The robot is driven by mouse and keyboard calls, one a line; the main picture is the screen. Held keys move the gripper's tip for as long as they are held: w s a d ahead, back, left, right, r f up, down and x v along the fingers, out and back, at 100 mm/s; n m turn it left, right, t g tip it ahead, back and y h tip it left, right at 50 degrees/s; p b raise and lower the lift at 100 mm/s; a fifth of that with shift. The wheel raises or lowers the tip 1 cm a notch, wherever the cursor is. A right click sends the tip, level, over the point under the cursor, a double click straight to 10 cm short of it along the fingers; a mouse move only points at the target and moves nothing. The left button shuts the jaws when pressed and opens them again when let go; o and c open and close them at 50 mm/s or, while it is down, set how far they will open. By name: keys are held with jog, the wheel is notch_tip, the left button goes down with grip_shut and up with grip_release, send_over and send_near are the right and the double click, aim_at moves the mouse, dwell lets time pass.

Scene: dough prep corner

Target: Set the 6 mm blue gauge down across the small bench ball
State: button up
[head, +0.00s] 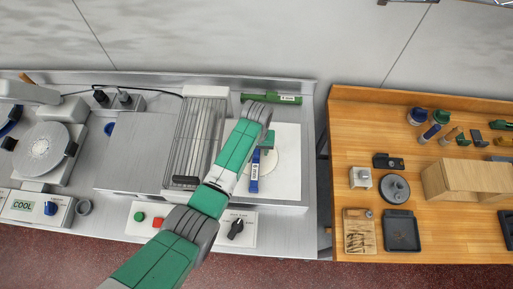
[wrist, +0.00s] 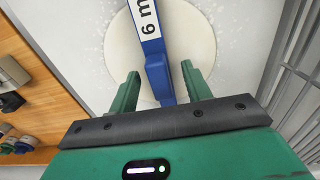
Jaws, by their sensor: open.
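The 6 mm blue gauge (head: 254,172) is a narrow blue bar with a white label. In the wrist view the gauge (wrist: 148,25) lies across a pale round dough piece (wrist: 188,40), which also shows in the head view (head: 270,168). Whether the gauge touches the dough everywhere is hard to tell. My gripper (wrist: 161,82) is open, with one green finger on each side of the gauge's near end and a gap on both sides. In the head view my gripper (head: 266,143) is just above the dough, and my arm hides part of it.
The dough lies on a white board (head: 289,140). A green gauge (head: 271,98) lies behind it. A ribbed metal machine (head: 202,125) stands at left. Across a gap at right is a wooden bench (head: 345,140) with small tools and a wooden block (head: 465,180).

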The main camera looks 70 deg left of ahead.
notch_tip(320, 180, up, 8)
jog(key=shift+f, duration=0.2)
dwell(0.8)
